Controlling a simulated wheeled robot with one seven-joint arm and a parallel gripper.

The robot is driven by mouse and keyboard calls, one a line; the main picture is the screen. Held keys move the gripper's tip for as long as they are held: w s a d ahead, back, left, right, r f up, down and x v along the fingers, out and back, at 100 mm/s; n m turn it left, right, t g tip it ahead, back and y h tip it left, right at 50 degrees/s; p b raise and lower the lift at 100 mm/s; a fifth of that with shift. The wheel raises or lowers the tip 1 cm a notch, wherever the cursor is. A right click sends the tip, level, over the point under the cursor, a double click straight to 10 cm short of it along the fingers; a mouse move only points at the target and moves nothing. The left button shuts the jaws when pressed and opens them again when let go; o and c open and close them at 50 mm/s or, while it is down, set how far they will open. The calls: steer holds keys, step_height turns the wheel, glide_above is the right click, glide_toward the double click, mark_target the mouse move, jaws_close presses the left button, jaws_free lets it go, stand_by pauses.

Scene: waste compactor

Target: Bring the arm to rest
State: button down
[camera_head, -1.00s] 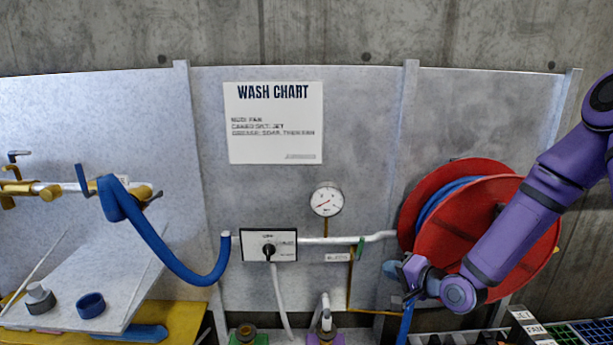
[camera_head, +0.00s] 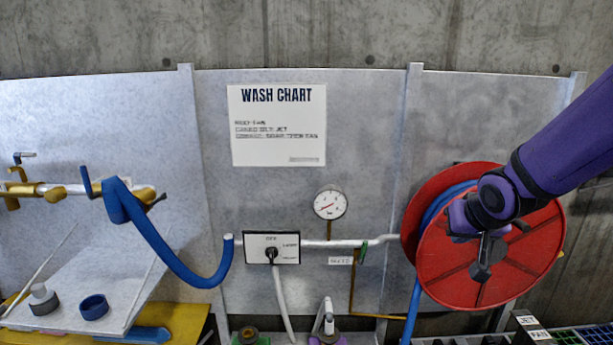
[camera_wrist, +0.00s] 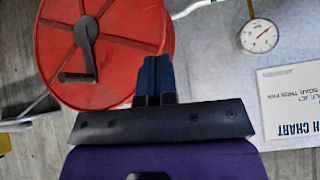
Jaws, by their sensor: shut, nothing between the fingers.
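My purple arm (camera_head: 570,150) reaches in from the right edge in the head view. Its wrist is in front of the upper part of the red hose reel (camera_head: 535,268). My gripper (camera_wrist: 155,75) shows in the wrist view with its dark blue fingers together and nothing between them. There it overlaps the right edge of the reel (camera_wrist: 130,45) in the picture; whether it touches the reel I cannot tell. In the head view the fingers are mostly hidden behind the wrist. The reel's black crank (camera_head: 481,268) shows just below the wrist.
A round gauge (camera_head: 330,203), a selector switch box (camera_head: 272,248) and a white pipe are on the metal panel left of the reel. A wash chart (camera_head: 277,124) hangs above. A blue hose (camera_head: 165,250) droops at the left, near a tilted tray (camera_head: 60,320).

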steer(key=s+r+g, duration=0.1)
steer(key=s+r, duration=0.5)
steer(key=s, duration=0.5)
steer(key=s+r+n+g, duration=0.1)
steer(key=s+r, duration=0.4)
steer(key=s, duration=0.6)
steer(key=shift+s+r+n+g, duration=0.25)
steer(key=shift+r+n+g, duration=0.05)
steer(key=shift+r, duration=0.05)
steer(key=c, duration=1.8)
jaws_free()
steer(key=shift+c, duration=0.2)
